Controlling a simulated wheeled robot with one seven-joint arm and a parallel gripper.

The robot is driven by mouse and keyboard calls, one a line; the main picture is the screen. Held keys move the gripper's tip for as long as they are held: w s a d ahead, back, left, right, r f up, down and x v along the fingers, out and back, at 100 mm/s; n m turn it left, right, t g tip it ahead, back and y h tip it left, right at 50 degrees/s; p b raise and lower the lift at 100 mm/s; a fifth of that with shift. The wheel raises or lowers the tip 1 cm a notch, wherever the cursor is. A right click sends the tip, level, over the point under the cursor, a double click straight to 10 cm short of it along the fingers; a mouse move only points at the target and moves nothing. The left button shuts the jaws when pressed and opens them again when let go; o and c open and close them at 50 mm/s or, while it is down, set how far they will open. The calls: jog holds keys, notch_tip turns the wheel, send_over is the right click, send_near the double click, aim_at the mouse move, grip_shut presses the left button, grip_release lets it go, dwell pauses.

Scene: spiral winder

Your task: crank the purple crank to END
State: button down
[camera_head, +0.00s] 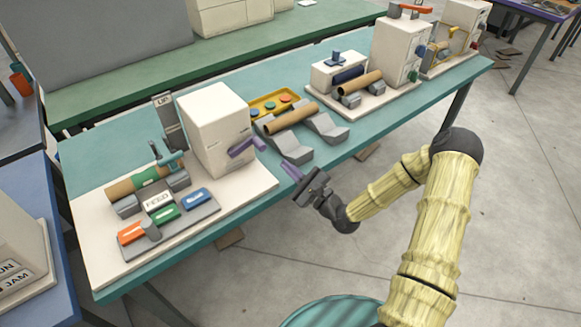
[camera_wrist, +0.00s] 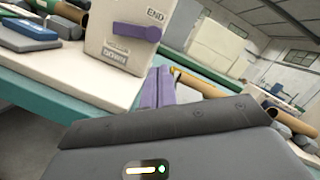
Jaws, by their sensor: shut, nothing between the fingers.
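The purple crank (camera_head: 245,148) sticks out from the side of a white box (camera_head: 215,118) on the near left of the teal bench. In the wrist view the crank (camera_wrist: 137,31) shows as a purple bar lying roughly level on the box face. Its right end is just below the END label (camera_wrist: 155,14), with a small gap. A second label (camera_wrist: 115,55) sits below the crank; I cannot read it surely. My gripper (camera_head: 290,171), with purple fingers, is shut and empty. It is apart from the crank, to its right and lower in the head view. The fingers (camera_wrist: 158,88) point toward the bench.
The box's base holds a cardboard tube (camera_head: 122,190), a FEED label and orange, green and blue blocks (camera_head: 164,214). Grey cradles with another tube (camera_head: 292,118) and a yellow tray stand behind my gripper. Further machines (camera_head: 400,50) line the bench. The floor in front is open.

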jog(key=p+x, duration=0.1)
jog(key=x, duration=0.6)
jog(key=shift+w+a, duration=0.15)
jog(key=shift+w, duration=0.1)
